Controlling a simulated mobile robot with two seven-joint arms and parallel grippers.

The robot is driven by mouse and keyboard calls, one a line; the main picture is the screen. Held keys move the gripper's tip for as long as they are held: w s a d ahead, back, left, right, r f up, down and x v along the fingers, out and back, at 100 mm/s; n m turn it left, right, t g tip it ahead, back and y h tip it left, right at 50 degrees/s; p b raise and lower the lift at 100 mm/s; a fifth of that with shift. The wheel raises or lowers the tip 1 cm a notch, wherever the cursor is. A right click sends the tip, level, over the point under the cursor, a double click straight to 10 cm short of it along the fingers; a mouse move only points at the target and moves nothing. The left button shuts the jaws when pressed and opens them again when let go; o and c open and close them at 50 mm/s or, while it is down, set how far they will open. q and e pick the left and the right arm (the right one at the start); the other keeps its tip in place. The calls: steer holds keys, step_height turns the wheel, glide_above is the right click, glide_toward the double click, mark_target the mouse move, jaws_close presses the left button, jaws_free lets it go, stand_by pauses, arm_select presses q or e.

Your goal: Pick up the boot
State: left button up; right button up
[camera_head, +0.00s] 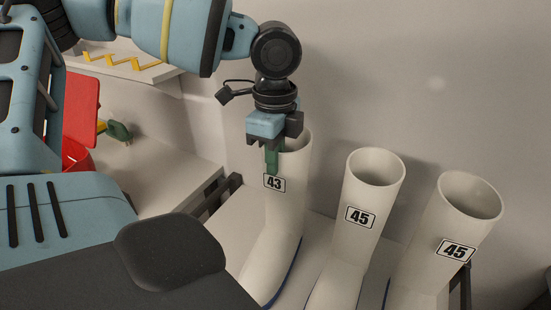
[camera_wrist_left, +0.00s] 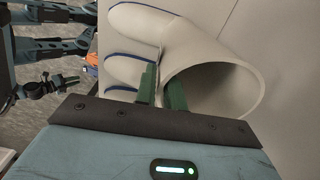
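Several white boots stand in a row on a light surface. The boot labelled 43 (camera_head: 284,215) is the leftmost, upright, its sole edged in blue. My left gripper (camera_head: 272,158) points down at its rim. One green finger is outside the shaft. In the left wrist view the fingers (camera_wrist_left: 163,92) straddle the wall of the boot (camera_wrist_left: 228,72), one outside and one inside the opening. They are close together; I cannot tell whether they press on the wall.
A wall (camera_head: 430,80) rises close behind the boots. A counter (camera_head: 160,175) at the left holds a red container (camera_head: 78,153) and a green item (camera_head: 119,130). A shelf (camera_head: 125,67) with yellow pieces is above it. The boots stand close together.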

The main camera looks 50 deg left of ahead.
arm_select(q)
jaws_close()
arm_select(e)
steer(key=shift+w, duration=0.25)
steer(key=shift+s+f, duration=0.1)
steer(key=shift+s, duration=0.35)
steer(key=shift+w, duration=0.25)
stand_by(0.3)
